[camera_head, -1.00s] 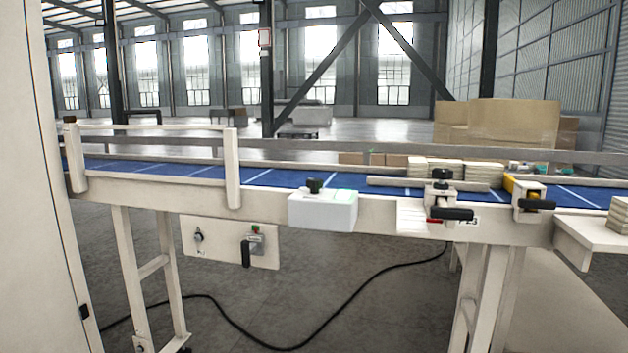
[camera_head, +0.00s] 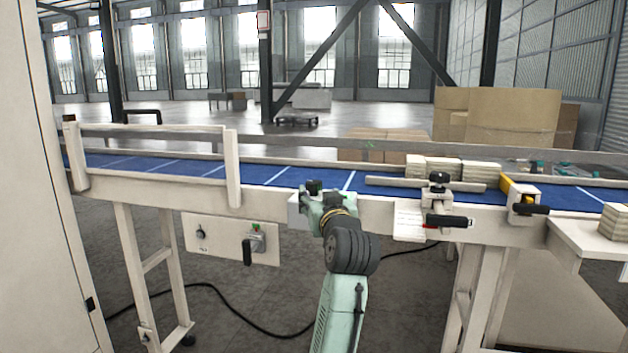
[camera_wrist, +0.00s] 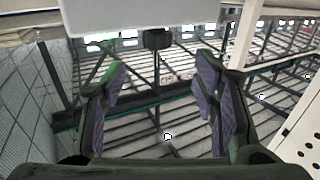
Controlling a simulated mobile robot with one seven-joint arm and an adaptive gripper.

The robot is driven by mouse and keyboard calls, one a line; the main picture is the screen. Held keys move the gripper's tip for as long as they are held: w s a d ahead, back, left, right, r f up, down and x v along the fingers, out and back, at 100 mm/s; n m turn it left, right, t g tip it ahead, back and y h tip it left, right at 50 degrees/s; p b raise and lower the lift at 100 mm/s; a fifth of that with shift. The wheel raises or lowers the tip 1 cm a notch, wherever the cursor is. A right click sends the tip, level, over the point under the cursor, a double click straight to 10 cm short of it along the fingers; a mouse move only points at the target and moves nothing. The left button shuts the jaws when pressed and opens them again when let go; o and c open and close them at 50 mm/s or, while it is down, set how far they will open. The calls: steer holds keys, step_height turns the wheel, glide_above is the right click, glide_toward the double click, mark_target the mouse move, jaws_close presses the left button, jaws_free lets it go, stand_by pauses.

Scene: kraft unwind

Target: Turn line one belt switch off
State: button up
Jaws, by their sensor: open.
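A pale switch panel (camera_head: 222,249) hangs under the conveyor's near rail. It carries a small dark knob (camera_head: 200,233) and a black lever handle (camera_head: 248,251) beside a grey fitting with a green top. A white box (camera_head: 295,211) on the rail is mostly hidden behind my gripper (camera_head: 313,192). In the wrist view the box (camera_wrist: 150,18) fills the top, with a black knob (camera_wrist: 157,39) on it, just beyond the fingertips. My gripper (camera_wrist: 160,78) is open, with nothing between its fingers. No label naming the line one belt switch is readable.
The blue conveyor belt (camera_head: 240,175) runs across the view. Clamps with black handles (camera_head: 447,221) and pale stacked blocks (camera_head: 435,168) are to the right. A pale column (camera_head: 50,200) stands at left. A black cable (camera_head: 235,322) lies on the floor.

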mark_target(315, 186)
steer(key=w+p, duration=0.1)
steer(key=w, duration=0.2)
steer(key=w+a+p, duration=0.1)
steer(key=w, duration=0.3)
steer(key=w+p, duration=0.1)
steer(key=w, duration=0.2)
steer(key=shift+w+a+f, duration=0.15)
steer(key=shift+w+a, duration=0.15)
steer(key=shift+w, duration=0.1)
steer(key=c, duration=1.2)
